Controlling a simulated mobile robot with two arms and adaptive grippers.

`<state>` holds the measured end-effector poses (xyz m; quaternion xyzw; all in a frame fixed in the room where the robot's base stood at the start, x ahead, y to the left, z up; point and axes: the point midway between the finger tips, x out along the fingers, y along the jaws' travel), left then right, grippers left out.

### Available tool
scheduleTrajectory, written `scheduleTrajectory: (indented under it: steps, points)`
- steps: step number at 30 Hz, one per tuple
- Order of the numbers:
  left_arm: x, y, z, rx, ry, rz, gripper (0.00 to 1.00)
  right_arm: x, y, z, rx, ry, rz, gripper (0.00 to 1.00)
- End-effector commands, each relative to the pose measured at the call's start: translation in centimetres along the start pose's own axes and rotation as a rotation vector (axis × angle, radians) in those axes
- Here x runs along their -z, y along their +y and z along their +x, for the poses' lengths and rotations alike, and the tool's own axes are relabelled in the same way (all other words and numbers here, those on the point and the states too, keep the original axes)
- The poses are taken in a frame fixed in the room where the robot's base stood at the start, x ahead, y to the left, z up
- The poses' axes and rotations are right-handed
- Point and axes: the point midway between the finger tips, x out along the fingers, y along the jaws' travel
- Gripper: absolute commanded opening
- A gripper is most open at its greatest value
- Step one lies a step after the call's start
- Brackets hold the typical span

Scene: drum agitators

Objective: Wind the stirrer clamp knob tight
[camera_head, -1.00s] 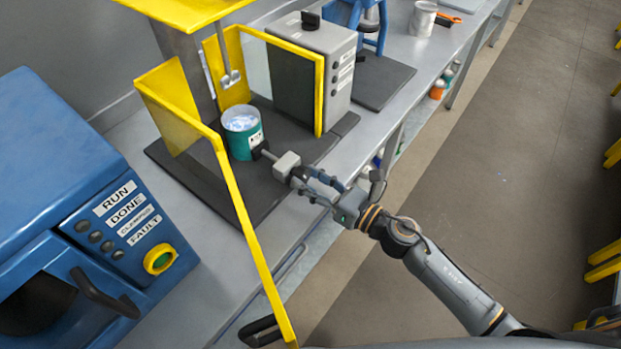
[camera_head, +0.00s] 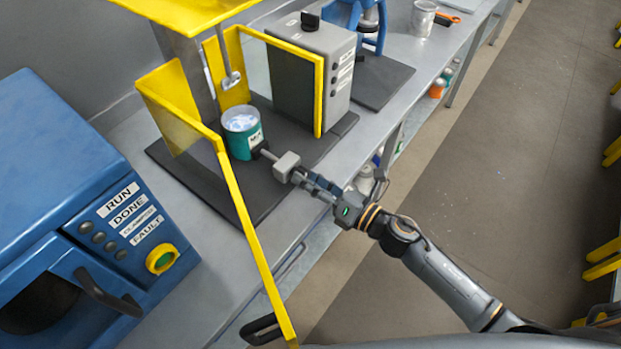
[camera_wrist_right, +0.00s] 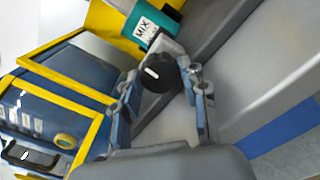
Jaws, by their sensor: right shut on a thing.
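The stirrer clamp is a grey block (camera_head: 287,165) on a short bar in front of the teal can. Its black round knob (camera_wrist_right: 160,77) has a white mark and faces my right wrist camera. My right gripper (camera_head: 304,178) is shut on the knob in the head view. In the wrist view the fingers (camera_wrist_right: 160,84) lie on both sides of the knob. The knob is mostly hidden by the fingers in the head view. The teal can (camera_head: 240,143) with a MIX label stands upright behind the clamp and holds pale contents. My left gripper is not in view.
A yellow guard frame (camera_head: 239,205) stands open left of my right arm. A grey control box (camera_head: 337,85) stands behind the can. A blue machine (camera_head: 60,170) with RUN, DONE and FAULT labels is at left. The floor right of the bench is clear.

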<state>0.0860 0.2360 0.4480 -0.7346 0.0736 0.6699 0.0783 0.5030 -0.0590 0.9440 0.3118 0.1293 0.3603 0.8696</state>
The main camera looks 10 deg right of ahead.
Motion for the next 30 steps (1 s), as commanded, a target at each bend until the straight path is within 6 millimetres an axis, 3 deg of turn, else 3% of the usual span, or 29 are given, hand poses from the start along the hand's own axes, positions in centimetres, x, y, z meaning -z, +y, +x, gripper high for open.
scheduleTrajectory:
  steps: [6, 7, 10, 22, 30]
  points:
    - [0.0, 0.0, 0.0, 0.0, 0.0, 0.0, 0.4, -0.1, 0.0, 0.0, 0.0, -0.002, -0.002, 0.12]
    - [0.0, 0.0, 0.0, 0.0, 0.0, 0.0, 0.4, -0.1, 0.0, 0.0, 0.0, -0.002, -0.002, 0.49]
    - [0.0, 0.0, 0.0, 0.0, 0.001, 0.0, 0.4, -0.1, 0.0, 0.0, 0.0, -0.002, -0.003, 0.66]
    - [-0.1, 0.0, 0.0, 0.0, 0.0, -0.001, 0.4, 0.1, -0.1, -0.7, 0.002, 0.001, -0.001, 0.66]
    - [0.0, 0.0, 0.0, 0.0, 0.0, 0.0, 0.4, 0.1, -0.1, -5.9, 0.004, 0.002, -0.001, 0.66]
